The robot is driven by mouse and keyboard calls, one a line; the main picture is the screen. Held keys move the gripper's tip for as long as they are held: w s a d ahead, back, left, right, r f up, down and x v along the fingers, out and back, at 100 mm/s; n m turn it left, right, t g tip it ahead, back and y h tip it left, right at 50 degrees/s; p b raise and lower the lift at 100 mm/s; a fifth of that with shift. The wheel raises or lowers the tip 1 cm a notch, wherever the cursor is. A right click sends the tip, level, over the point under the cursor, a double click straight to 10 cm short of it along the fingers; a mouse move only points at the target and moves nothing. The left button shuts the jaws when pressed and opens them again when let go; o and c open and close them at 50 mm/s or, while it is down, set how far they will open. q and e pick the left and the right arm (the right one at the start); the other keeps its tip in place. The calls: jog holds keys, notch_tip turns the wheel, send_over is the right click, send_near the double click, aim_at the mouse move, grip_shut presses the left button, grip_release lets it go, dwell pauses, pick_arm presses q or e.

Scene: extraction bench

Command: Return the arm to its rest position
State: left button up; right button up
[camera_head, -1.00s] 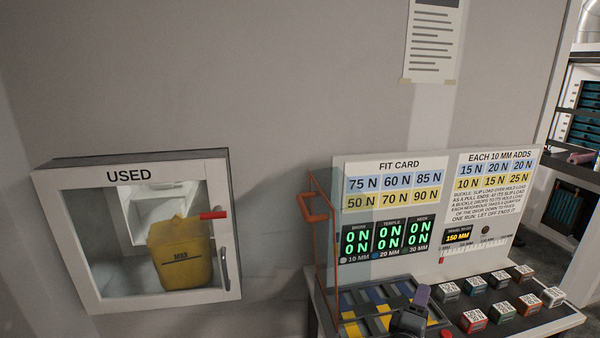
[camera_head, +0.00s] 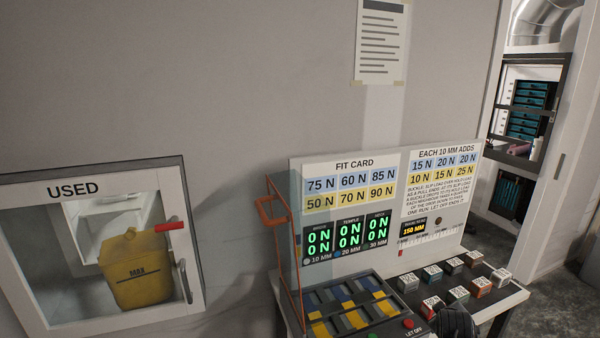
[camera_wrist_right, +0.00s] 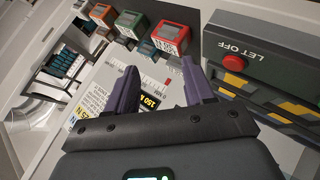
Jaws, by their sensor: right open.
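My right gripper (camera_wrist_right: 163,80) shows its two purple fingers spread apart in the right wrist view, with nothing between them. In the head view only a dark part of my right arm (camera_head: 459,323) shows at the bottom edge, in front of the bench's right part; the fingers cannot be made out there. In the wrist view the fingers point toward the bench's display board (camera_wrist_right: 125,88) and the small labelled blocks. My left gripper is in neither view.
The bench carries a strap panel (camera_head: 345,308) with a red LET OFF button (camera_head: 408,324) and several labelled blocks (camera_head: 432,272). A clear guard with an orange handle (camera_head: 270,213) stands at its left.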

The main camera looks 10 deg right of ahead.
jog(key=s+a+f+m+g+y, duration=0.2)
jog(key=s+a+f+g+y, duration=0.25)
jog(key=s+a+f, duration=1.1)
jog(key=s+a+r+y, duration=0.1)
jog(key=s+a, duration=0.3)
jog(key=s, duration=0.4)
jog(key=s+a+r+n, duration=0.15)
jog(key=s+a, duration=0.25)
jog(key=s, duration=0.5)
jog(key=s+a+r+m+y, duration=0.15)
jog(key=s+a, duration=0.25)
jog(key=s, duration=0.4)
notch_tip(320, 180, up, 29)
jog(key=n+p, duration=0.1)
jog(key=p, duration=2.8)
jog(key=shift+d, duration=0.15)
